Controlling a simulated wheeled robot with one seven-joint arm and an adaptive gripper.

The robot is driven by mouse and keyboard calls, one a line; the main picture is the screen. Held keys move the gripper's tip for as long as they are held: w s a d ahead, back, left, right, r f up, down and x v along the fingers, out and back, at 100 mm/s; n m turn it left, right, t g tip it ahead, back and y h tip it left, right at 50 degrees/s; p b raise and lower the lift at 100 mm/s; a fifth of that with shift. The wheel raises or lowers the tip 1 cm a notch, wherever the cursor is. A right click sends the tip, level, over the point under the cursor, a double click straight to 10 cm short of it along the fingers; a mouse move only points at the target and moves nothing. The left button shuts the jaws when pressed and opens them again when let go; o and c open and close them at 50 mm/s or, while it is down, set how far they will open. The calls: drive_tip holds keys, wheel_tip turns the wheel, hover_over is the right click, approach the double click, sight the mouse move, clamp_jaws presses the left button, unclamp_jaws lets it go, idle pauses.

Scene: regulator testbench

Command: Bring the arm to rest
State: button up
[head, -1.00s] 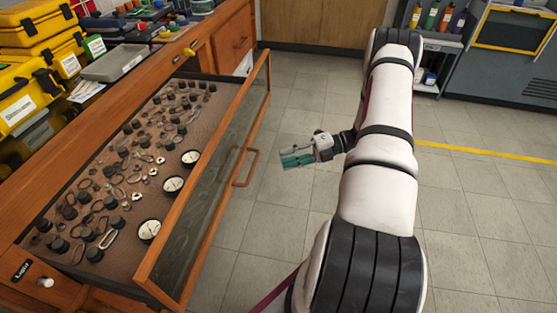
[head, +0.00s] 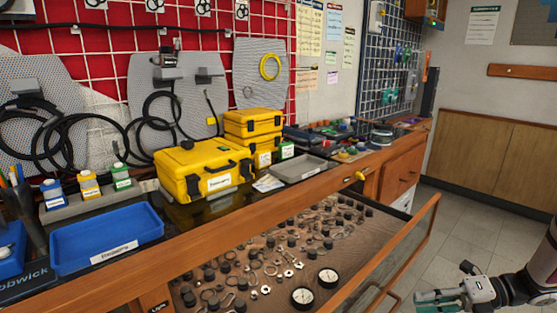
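My gripper (head: 440,297) shows at the bottom right of the head view, in front of the open drawer and over the floor. Its teal fingers point left and lie close together. I cannot tell whether they are apart, and I see nothing between them. The gripper is apart from the drawer's glass front (head: 395,255).
The open drawer (head: 222,262) holds loose small parts and dial gauges (head: 328,276). The workbench (head: 115,262) carries a blue tray (head: 105,238), yellow cases (head: 203,169) and a grey tray (head: 298,168). A pegboard wall with hoses stands behind. Floor (head: 455,228) is clear right of the drawer.

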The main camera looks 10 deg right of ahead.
drive_tip(key=s+a+r+n+g+h, duration=0.3)
drive_tip(key=s+a+r+n, duration=0.1)
drive_tip(key=a+r+n, duration=0.45)
drive_tip(key=s+a+r+n+g+h, duration=0.3)
drive_tip(key=s+a+r+n+g, duration=0.1)
drive_tip(key=a+r+n, duration=0.5)
drive_tip(key=s+a+r+n+t+h, duration=0.2)
drive_tip(key=s+r+n+h, duration=0.15)
drive_tip(key=s+n, duration=0.55)
drive_tip(key=s+a+r+n+t+h, duration=0.15)
drive_tip(key=s+n+h, duration=0.25)
drive_tip(key=s+n, duration=0.6)
wheel_tip(320, 180, up, 21)
drive_tip(key=t+p, duration=0.3)
drive_tip(key=p, duration=1.6)
drive_tip(key=shift+f, duration=0.1)
